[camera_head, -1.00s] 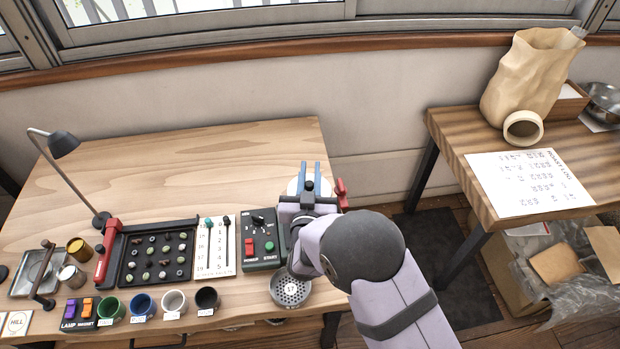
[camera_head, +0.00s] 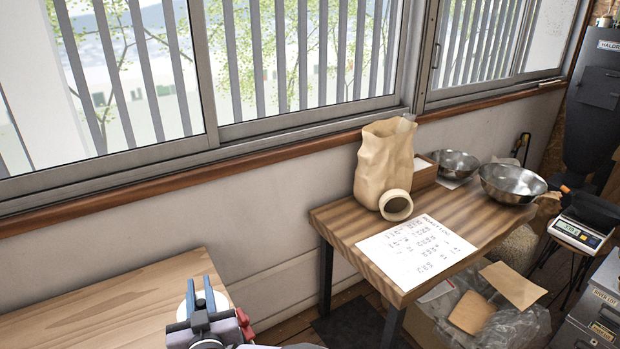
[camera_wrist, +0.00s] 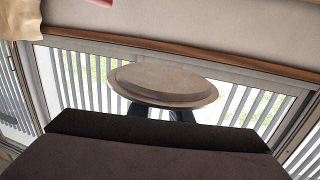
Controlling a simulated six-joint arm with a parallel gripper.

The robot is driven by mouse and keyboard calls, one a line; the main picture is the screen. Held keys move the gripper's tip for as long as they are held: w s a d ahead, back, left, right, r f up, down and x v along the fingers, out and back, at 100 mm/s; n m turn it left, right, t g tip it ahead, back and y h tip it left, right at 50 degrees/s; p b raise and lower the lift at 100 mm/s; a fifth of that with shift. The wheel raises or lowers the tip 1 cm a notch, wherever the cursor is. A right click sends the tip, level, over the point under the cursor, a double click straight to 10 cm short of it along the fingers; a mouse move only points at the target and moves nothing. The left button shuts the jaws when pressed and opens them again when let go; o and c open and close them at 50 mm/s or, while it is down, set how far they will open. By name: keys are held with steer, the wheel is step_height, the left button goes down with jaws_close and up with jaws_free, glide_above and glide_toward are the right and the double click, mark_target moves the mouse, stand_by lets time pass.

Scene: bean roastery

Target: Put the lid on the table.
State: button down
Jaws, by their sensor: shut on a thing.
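My gripper (camera_head: 201,297) is at the bottom of the head view, its two blue fingers shut on the lid (camera_head: 181,310). The lid is a pale round disc, partly hidden behind the fingers. In the wrist view the lid (camera_wrist: 165,82) shows as a grey-beige disc with a stepped rim, held at the fingertips with window and wall behind it. The left wooden table (camera_head: 120,290) lies behind and left of my gripper. A second wooden table (camera_head: 335,222) stands to the right, apart from my gripper.
On the right table are a paper bag (camera_head: 382,165), a roll-like ring (camera_head: 396,206), a written sheet (camera_head: 415,250) and metal bowls (camera_head: 512,184). A scale (camera_head: 575,235) stands further right. A gap separates the two tables. The left table's visible far part is bare.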

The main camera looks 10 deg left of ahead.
steer(key=w+d+m+t+h, duration=0.3)
steer(key=d+m+h, duration=0.3)
steer(key=d, duration=0.5)
steer(key=s+d+f+m+g+h, duration=0.1)
steer(key=d+f+h, duration=0.4)
steer(key=d, duration=0.8)
steer(key=s+d+f+m+g+h, duration=0.1)
steer(key=d+f+m+g+h, duration=0.2)
steer(key=d, duration=1)
steer(key=s+d+f+m+g+h, duration=0.2)
steer(key=d+f+m+h, duration=0.5)
steer(key=d, duration=0.6)
steer(key=shift+d+f+g+h, duration=0.3)
steer(key=shift+f+g+h, duration=0.1)
steer(key=shift+f+h, duration=0.6)
steer(key=shift+r, duration=0.15)
